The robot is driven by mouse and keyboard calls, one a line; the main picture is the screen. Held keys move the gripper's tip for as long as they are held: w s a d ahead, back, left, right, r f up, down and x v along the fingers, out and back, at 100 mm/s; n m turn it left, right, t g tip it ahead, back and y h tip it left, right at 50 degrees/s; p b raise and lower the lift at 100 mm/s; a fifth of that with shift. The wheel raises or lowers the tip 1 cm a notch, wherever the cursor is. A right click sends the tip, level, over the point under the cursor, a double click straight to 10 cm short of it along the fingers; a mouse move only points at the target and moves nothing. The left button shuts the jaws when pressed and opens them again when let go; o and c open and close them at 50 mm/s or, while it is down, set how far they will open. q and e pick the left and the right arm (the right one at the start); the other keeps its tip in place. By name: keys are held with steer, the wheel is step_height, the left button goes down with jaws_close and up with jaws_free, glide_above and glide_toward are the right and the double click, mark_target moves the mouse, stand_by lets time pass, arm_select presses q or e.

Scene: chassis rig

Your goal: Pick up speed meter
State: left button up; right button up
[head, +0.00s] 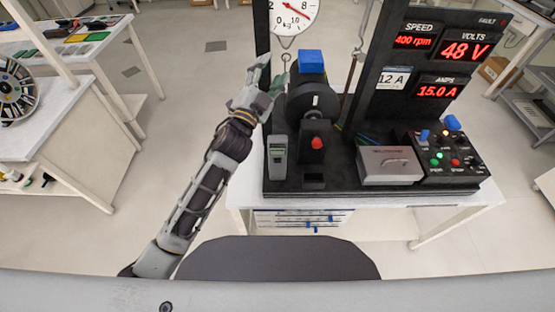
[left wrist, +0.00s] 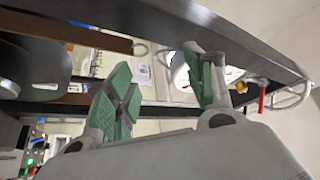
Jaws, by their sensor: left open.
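A grey handheld meter (head: 277,151) with a small greenish screen, which looks like the speed meter, stands upright at the front left of the black chassis rig (head: 375,192). My left gripper (head: 268,82) is open and empty, above and slightly left of the meter, beside the rig's left post. In the left wrist view the green-padded fingers (left wrist: 163,92) are spread with nothing between them. The meter cannot be made out in that view. My right gripper is not in view.
A motor with a black wheel (head: 313,101) and blue block stands behind the meter. A red button (head: 317,143) is just right of it. A dial scale (head: 295,14) and hook hang above.

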arm_select(q)
steer(key=s+d+r+m+g+h, duration=0.85)
steer(key=d+r+m+h, duration=0.35)
steer(key=m, duration=0.4)
steer(key=s+d+f+m+g+y, duration=0.1)
steer(key=s+d+f+m+g, duration=0.1)
steer(key=s+d+m+g, duration=0.4)
steer(key=s+d+f+m+g+y, duration=0.1)
steer(key=s+d+f+m+g, duration=0.15)
steer(key=m+g, duration=0.7)
steer(key=a+f+m+y, duration=0.5)
steer(key=f+m+y, duration=0.2)
steer(key=f+y, duration=0.4)
steer(key=w+a+t+y, duration=0.2)
steer(key=w+a+y, duration=0.1)
steer(key=a, duration=0.4)
steer(key=w+a+t+y, duration=0.2)
steer(key=w+a+y, duration=0.2)
steer(key=a, duration=0.3)
steer(key=shift+w+y, duration=0.3)
steer(key=shift+y, duration=0.3)
